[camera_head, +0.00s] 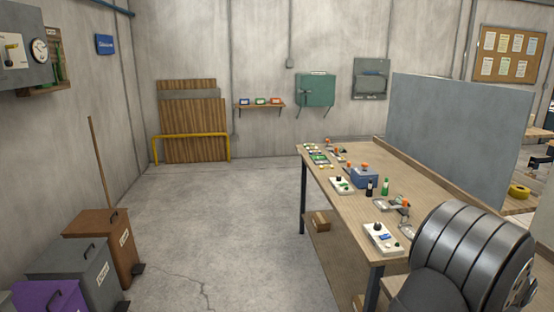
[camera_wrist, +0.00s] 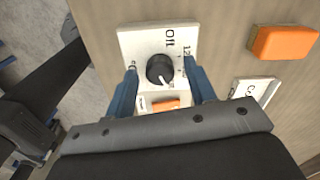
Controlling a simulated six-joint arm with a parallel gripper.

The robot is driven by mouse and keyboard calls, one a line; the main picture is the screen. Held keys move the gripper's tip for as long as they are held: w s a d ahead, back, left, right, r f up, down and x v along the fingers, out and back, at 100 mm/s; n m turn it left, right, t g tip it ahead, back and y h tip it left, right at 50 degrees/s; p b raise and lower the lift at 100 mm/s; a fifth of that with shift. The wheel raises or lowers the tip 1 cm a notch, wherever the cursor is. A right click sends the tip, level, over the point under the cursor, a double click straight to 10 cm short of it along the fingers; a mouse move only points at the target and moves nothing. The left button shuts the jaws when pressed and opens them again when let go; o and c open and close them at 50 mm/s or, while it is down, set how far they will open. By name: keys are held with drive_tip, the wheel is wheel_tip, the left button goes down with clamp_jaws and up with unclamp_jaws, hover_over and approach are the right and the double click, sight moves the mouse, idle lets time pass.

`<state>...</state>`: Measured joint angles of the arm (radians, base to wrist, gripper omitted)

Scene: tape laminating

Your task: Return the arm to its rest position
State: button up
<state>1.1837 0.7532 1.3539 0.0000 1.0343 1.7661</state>
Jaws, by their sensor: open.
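My gripper (camera_wrist: 160,74) shows in the wrist view with its two blue fingers apart. The fingers are on either side of a black knob (camera_wrist: 159,68) on a white panel (camera_wrist: 129,40) marked "Off". I cannot tell whether they touch the panel. Nothing is held between them. An orange switch (camera_wrist: 166,104) is on the panel below the knob. My gripper is not visible in the head view. The rest position is not marked in either view.
An orange block (camera_wrist: 282,43) is right of the panel. In the head view the workbench (camera_head: 345,215) carries white control panels (camera_head: 376,240), a blue box (camera_head: 362,179) and small bottles (camera_head: 385,187). A grey partition (camera_head: 455,130) stands along its far side. Bins (camera_head: 72,275) stand at left.

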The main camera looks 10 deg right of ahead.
wheel_tip(320, 180, up, 18)
wheel_tip(320, 180, down, 18)
drive_tip(key=shift+f, duration=0.1)
drive_tip(key=n, duration=1.4)
drive_tip(key=shift+n, duration=1.9)
drive_tip(key=shift+o, duration=0.2)
